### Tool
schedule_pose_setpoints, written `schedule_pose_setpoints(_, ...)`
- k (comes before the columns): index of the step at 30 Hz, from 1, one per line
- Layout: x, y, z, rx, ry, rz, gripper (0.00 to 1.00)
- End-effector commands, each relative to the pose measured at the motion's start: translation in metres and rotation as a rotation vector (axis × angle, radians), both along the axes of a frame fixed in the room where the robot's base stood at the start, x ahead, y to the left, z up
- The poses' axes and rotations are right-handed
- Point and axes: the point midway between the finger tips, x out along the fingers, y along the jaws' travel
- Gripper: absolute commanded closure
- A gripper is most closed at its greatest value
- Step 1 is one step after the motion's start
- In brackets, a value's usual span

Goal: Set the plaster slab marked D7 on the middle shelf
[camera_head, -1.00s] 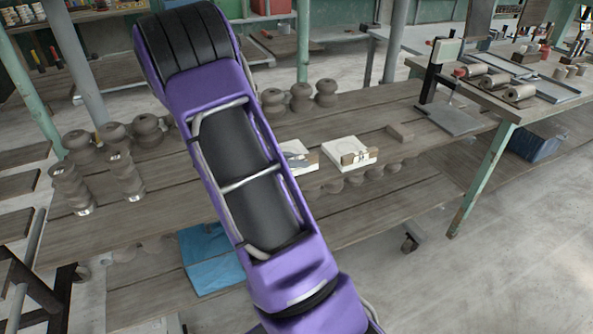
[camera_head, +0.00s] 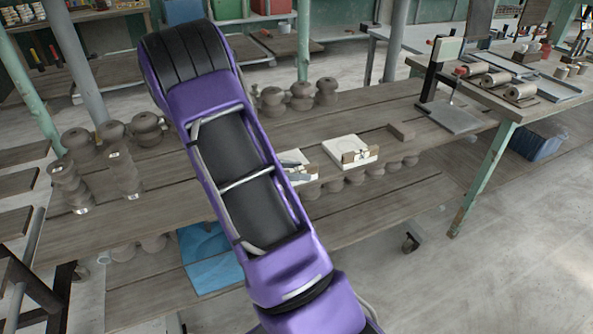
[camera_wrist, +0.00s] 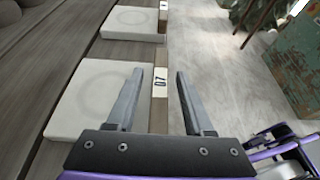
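The plaster slab marked D7 (camera_wrist: 88,100) is white and square with a faint ring on top, lying on the wooden bench in the wrist view. Its D7 label (camera_wrist: 160,82) is on a wooden strip along its right side. My gripper (camera_wrist: 162,75) is open, its two fingers either side of the label strip, with no visible grip on it. In the head view the left white slab (camera_head: 294,158) appears to be this one, partly hidden by my purple arm. A second slab (camera_head: 343,147) lies to its right, and farther up in the wrist view (camera_wrist: 130,22).
A rack with stacked boards (camera_head: 14,184) stands at the left edge; I cannot tell whether it holds the middle shelf. Brown clay pots (camera_head: 302,97) stand behind the slabs. A small block (camera_head: 401,131) lies right of them. Open floor (camera_head: 400,285) lies in front.

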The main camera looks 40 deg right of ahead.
Motion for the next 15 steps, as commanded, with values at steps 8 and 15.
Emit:
schedule_pose_setpoints(8,0.001,0.003,0.005,0.001,-0.001,0.002,0.48)
schedule_pose_setpoints(15,0.011,0.042,0.022,-0.001,-0.003,0.004,0.48)
